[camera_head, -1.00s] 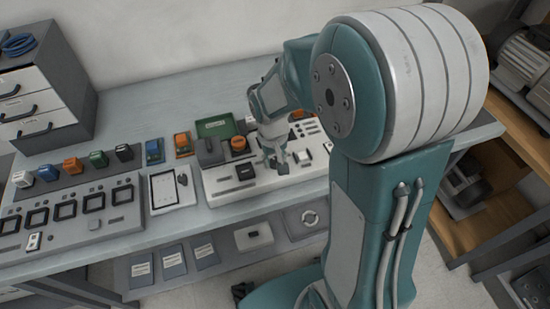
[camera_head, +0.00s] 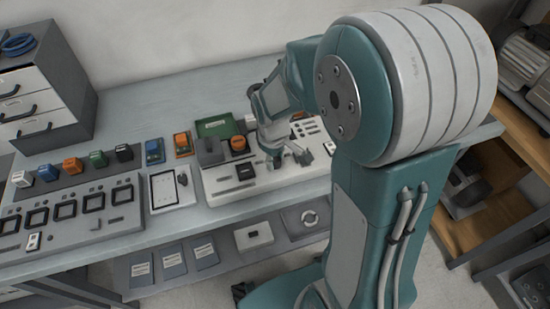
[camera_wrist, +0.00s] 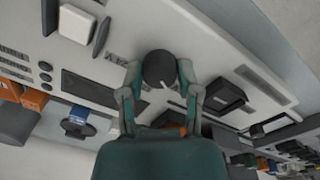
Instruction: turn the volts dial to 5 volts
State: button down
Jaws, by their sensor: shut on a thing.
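The volts dial (camera_wrist: 159,66) is a round dark knob on the white panel (camera_wrist: 215,50) in the wrist view. A short pale pointer mark shows on its lower edge. My gripper (camera_wrist: 159,72) has one finger on each side of the knob and is shut on it. In the head view my gripper (camera_head: 287,157) is down at the right part of the white panel (camera_head: 222,191). The dial is hidden there, and I cannot read any volts scale.
A black square socket (camera_head: 245,172), an orange knob (camera_head: 238,144) and a green box (camera_head: 215,127) lie left of my gripper in the head view. A tablet (camera_head: 172,188) and a panel of square frames (camera_head: 75,215) are further left. Drawers (camera_head: 40,105) stand at the back left.

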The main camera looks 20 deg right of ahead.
dwell(0.4)
jog(key=shift+c, duration=1.5)
grip_release()
notch_tip(320, 180, up, 12)
jog(key=shift+s+a, duration=0.15)
jog(key=shift+a, duration=0.2)
